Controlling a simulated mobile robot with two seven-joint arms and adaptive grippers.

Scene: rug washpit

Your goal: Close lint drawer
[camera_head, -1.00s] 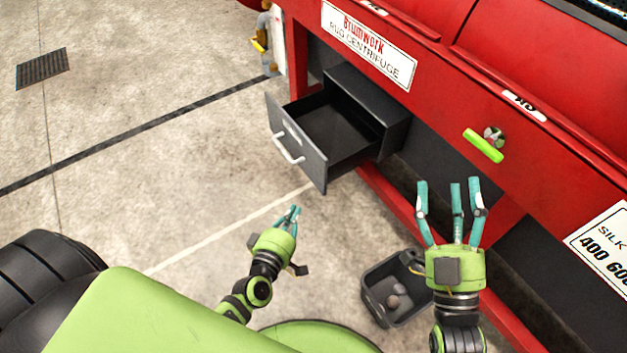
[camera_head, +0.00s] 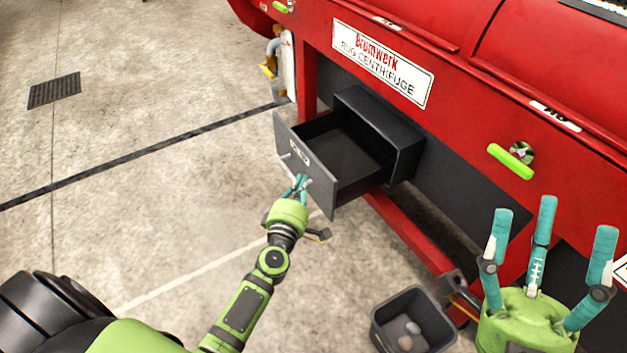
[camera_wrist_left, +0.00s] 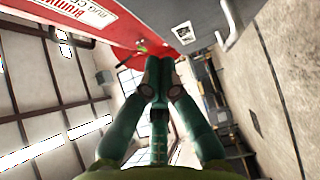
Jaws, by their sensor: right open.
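The lint drawer (camera_head: 318,178) is a dark grey box drawer pulled out from its housing (camera_head: 378,125) under the red rug centrifuge. Its inside looks empty. A pale bar handle (camera_head: 286,163) is on its front; it also shows at the upper right in the left wrist view (camera_wrist_left: 229,22). My left gripper (camera_head: 298,184) is at the drawer front, by the lower end of the handle. In the left wrist view its fingers (camera_wrist_left: 160,70) are drawn together with nothing seen between them, and the handle lies beside them. My right gripper (camera_head: 550,225) is open and empty at the lower right.
A dark bin (camera_head: 412,318) with a few roundish things in it stands on the floor below the machine. A red slanted leg (camera_head: 400,232) runs beneath the housing. A lime-green handle (camera_head: 511,161) sticks out from the machine's front.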

